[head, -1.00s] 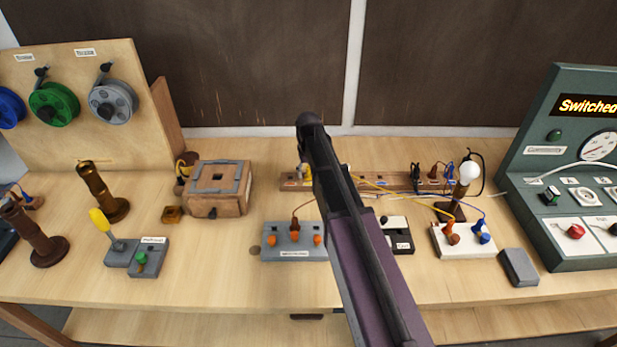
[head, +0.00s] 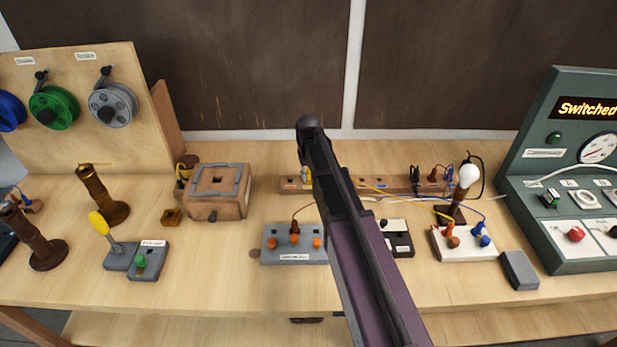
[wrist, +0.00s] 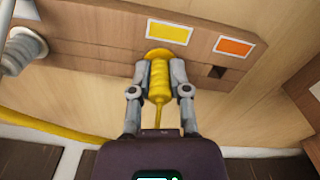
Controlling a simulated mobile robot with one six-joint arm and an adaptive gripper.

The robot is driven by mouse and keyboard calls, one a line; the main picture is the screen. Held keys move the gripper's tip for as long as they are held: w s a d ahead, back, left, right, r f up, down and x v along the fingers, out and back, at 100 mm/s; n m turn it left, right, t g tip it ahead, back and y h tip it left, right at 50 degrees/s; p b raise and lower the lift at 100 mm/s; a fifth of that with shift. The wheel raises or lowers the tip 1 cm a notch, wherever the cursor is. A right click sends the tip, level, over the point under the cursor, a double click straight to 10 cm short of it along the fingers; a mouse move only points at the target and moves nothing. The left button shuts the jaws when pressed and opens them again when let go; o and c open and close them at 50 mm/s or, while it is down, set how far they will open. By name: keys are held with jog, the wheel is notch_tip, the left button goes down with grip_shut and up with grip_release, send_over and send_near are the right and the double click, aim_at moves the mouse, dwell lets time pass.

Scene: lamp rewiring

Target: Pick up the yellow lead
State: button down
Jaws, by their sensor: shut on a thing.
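In the wrist view, my gripper (wrist: 158,78) is shut on the ribbed yellow plug of the yellow lead (wrist: 158,82), one finger on each side. The plug's wide end meets the wooden rack (wrist: 115,35) by a yellow label (wrist: 169,32); I cannot tell whether it is seated or just clear of its hole. A thin yellow cord runs from the plug toward my palm. In the head view, a bit of the yellow plug (head: 306,174) shows beside my arm, which hides the gripper.
The rack also has an orange label (wrist: 235,47) beside an empty hole. To the right of my arm stand a lamp (head: 467,175) and a white terminal block (head: 463,245) with wires. A grey terminal block (head: 294,244) is in front. A wooden box (head: 217,191) stands to the left.

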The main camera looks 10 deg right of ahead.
aim_at(308, 170)
jog(key=shift+r, duration=0.2)
notch_tip(308, 170, up, 2)
jog(key=shift+r+p, duration=0.1)
jog(key=shift+p, duration=1.15)
jog(key=shift+r+p, duration=0.8)
jog(key=s+d, duration=0.3)
jog(key=s, duration=0.4)
jog(key=s+d, duration=0.3)
jog(key=s, duration=0.4)
jog(key=shift+s+d+r+p, duration=0.15)
jog(key=shift+s+r+p, duration=0.2)
jog(key=shift+r+p, duration=0.1)
